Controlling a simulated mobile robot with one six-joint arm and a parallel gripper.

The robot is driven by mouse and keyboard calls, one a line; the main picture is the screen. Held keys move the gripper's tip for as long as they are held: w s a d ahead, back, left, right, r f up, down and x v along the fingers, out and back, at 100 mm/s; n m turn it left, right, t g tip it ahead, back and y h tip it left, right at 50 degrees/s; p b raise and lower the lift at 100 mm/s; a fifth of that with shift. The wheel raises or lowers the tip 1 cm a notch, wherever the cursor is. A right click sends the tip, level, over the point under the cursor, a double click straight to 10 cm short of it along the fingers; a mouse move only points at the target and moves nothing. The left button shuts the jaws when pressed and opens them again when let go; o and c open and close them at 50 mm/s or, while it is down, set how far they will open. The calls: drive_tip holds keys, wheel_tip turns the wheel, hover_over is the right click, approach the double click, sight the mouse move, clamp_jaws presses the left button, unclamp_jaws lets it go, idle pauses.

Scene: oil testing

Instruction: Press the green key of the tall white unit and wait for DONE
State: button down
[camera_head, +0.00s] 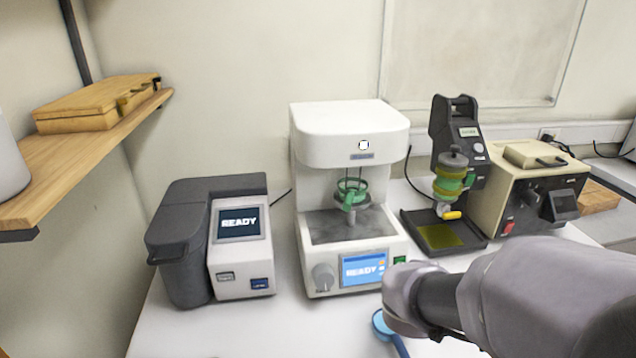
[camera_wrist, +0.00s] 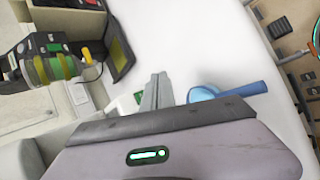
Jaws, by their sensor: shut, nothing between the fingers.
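The tall white unit (camera_head: 350,135) stands at the middle of the table in the head view. Its blue screen (camera_head: 364,269) reads READY. A green jar-like part (camera_head: 351,190) sits in its open bay. The green key (camera_head: 400,260) is right of the screen, just above my wrist. In the wrist view my gripper (camera_wrist: 157,80) is shut and empty. A small green patch (camera_wrist: 138,98), likely the green key, shows just left of its fingers; I cannot tell whether they touch. In the head view my fingers are hidden behind my wrist.
A grey-and-white device (camera_head: 238,250) reading READY stands at left. A black stand (camera_head: 458,130) with a yellow-green vessel (camera_head: 450,178) and a beige box (camera_head: 535,180) stand at right. A blue tool (camera_head: 383,326) lies close to my gripper; its handle shows in the wrist view (camera_wrist: 240,89).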

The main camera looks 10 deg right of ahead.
drive_tip(key=shift+w+f+n, duration=0.15)
drive_tip(key=shift+w+n, duration=0.15)
drive_tip(key=shift+s+a, duration=0.1)
drive_tip(key=w+f, duration=0.2)
drive_tip(key=w, duration=0.6)
drive_tip(key=shift+w, duration=0.3)
drive_tip(key=shift+a+f, duration=0.1)
idle(1.6)
drive_tip(key=shift+w+f, duration=0.1)
drive_tip(key=shift+w, duration=0.3)
